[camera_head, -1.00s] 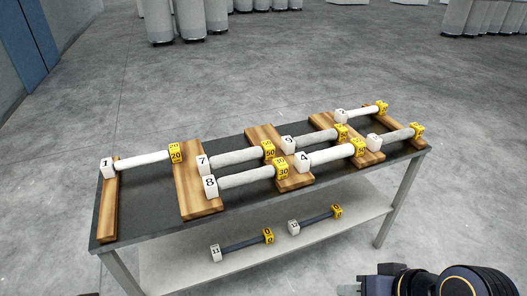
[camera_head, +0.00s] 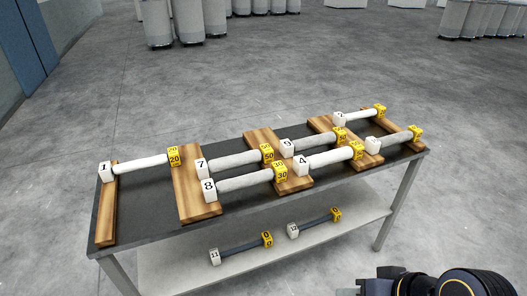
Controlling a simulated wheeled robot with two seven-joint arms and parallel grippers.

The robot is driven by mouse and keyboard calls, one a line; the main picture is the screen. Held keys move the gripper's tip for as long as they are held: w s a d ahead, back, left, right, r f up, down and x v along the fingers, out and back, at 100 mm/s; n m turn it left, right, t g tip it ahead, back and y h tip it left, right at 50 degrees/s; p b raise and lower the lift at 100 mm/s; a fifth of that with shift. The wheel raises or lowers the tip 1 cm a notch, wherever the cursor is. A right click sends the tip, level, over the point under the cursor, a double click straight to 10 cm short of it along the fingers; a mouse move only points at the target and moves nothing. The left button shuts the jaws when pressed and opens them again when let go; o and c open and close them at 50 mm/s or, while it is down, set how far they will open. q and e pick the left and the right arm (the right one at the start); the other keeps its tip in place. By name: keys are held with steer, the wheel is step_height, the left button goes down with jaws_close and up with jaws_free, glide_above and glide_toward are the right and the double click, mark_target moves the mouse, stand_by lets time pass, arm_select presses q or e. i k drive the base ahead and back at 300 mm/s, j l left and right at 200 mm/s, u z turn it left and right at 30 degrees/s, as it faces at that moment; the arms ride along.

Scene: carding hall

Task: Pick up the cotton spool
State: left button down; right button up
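Several white and grey cotton spools lie across wooden rests on a dark table top (camera_head: 145,212). Each has a white numbered cube at one end and a yellow numbered cube at the other. Spool 1 (camera_head: 143,163) is at the left, spools 7 (camera_head: 233,160) and 8 (camera_head: 245,182) are in the middle, and spools 9 (camera_head: 313,140) and 4 (camera_head: 330,157) are right of them. Two more (camera_head: 357,115) (camera_head: 397,138) lie at the far right. Part of my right arm shows at the bottom right; its fingertips are not clearly visible. My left gripper is out of view.
The lower shelf (camera_head: 185,273) holds two dark bars, 11 (camera_head: 240,248) and 12 (camera_head: 314,222). Wooden rests (camera_head: 196,195) cross the table top. Grey cans (camera_head: 157,25) stand at the back left and more (camera_head: 465,20) at the back right. The concrete floor around the table is clear.

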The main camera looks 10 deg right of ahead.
mark_target(265, 154)
steer(key=i+j+u, duration=0.35)
steer(key=i+j, duration=0.55)
steer(key=i, duration=0.1)
